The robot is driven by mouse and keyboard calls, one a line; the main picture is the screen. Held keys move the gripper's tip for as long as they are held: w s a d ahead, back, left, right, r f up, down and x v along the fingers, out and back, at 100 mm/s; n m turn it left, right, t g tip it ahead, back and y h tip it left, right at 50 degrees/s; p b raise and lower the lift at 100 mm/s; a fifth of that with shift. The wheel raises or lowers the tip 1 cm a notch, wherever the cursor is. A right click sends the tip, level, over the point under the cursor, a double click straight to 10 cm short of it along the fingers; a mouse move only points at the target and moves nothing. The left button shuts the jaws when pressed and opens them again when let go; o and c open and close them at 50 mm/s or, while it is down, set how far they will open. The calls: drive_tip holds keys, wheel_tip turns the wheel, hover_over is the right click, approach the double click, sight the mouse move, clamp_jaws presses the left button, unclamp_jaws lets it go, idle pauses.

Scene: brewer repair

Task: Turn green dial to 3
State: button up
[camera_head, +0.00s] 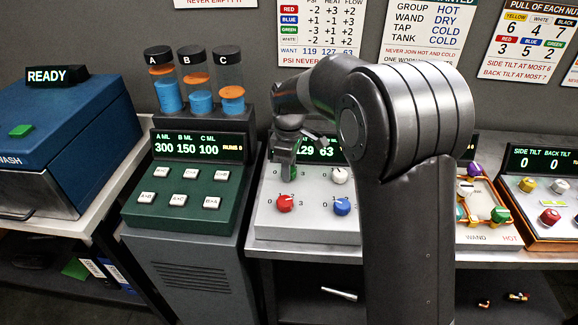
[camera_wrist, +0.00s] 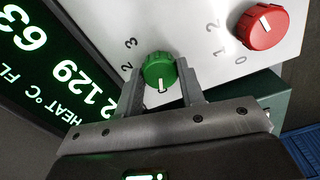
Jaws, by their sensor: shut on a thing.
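The green dial (camera_wrist: 159,71) is between the two fingers of my gripper (camera_wrist: 162,88) in the wrist view, and the gripper is shut on it. The dial's white mark points down toward my gripper's palm, away from the printed 3 at its upper left and the 2 at its left. The other numbers around it are hidden by the fingers. In the head view my gripper (camera_head: 283,170) is at the upper left of the grey dial panel (camera_head: 312,222) and hides most of the dial there.
The red dial (camera_head: 285,203) is below my gripper, with the blue dial (camera_head: 341,207) and white dial (camera_head: 339,175) to the right. The panel's display (camera_head: 325,150) is partly covered by my arm. A green button console (camera_head: 185,200) stands to the left.

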drive_tip(key=shift+m, duration=0.4)
drive_tip(key=m, duration=0.5)
drive_tip(key=shift+m, duration=0.4)
drive_tip(key=m, duration=1.3)
drive_tip(key=shift+a+m, duration=0.1)
drive_tip(key=shift+m, duration=0.2)
drive_tip(key=m, duration=0.6)
drive_tip(key=shift+m, duration=0.4)
drive_tip(key=o, duration=1)
